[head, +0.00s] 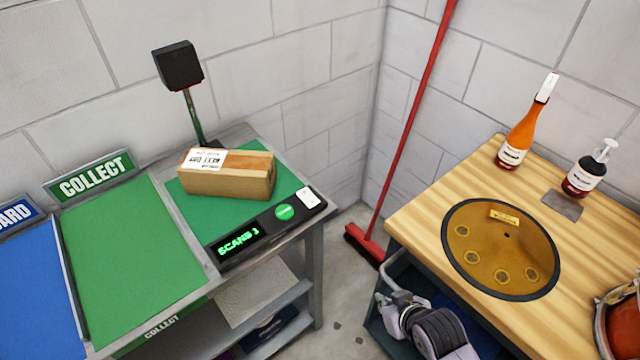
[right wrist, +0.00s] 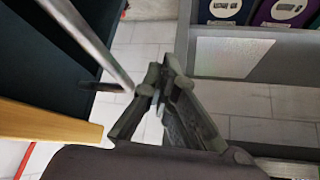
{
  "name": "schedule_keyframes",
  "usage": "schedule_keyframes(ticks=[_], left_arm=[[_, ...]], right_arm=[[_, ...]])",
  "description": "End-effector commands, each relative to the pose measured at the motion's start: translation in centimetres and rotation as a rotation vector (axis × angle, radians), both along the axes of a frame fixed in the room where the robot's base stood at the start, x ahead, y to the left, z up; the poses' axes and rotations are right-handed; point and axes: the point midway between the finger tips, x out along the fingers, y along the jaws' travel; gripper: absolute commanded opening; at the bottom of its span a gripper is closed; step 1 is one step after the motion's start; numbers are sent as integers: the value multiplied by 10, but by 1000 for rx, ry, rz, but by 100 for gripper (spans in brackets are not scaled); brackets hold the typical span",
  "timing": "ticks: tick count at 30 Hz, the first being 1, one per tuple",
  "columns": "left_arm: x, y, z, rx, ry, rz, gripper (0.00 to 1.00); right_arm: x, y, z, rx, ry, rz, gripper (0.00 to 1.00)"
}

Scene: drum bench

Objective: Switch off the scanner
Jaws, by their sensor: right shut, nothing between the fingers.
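The scanner has a black head (head: 178,65) on a thin stand behind a green pad. A brown parcel (head: 228,180) with a white label lies on that pad. My right gripper (head: 393,302) is low beside the wooden bench, to the right of and apart from the scanner. Its fingers (right wrist: 155,88) are together and empty in the right wrist view. My left gripper is out of view.
The wooden bench (head: 430,205) holds a round amber drum plate (head: 505,248) and two bottles. A red broom (head: 408,115) leans in the corner between the benches. A metal rod (right wrist: 92,45) crosses near my right fingers. A grey shelf (right wrist: 235,65) lies beyond.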

Motion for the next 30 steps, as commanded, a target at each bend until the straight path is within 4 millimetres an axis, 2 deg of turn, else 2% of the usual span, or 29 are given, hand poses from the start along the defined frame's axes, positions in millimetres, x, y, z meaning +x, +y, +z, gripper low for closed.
schedule_keyframes(ticks=[1, 3, 6, 10, 15, 21, 30], left_arm=[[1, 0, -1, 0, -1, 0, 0], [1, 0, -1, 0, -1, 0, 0], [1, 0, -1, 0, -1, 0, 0], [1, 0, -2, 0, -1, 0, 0], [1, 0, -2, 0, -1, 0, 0], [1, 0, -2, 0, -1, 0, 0], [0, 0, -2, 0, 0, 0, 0]], right_arm=[[25, 10, 29, 25, -99, 36, 0], [54, 25, 58, 70, -219, 84, 0], [86, 46, 96, 140, -372, 150, 0], [114, 67, 146, 233, -547, 232, 0], [129, 83, 189, 323, -685, 307, 0], [133, 88, 207, 365, -739, 336, 0], [133, 88, 207, 367, -739, 336, 0]])
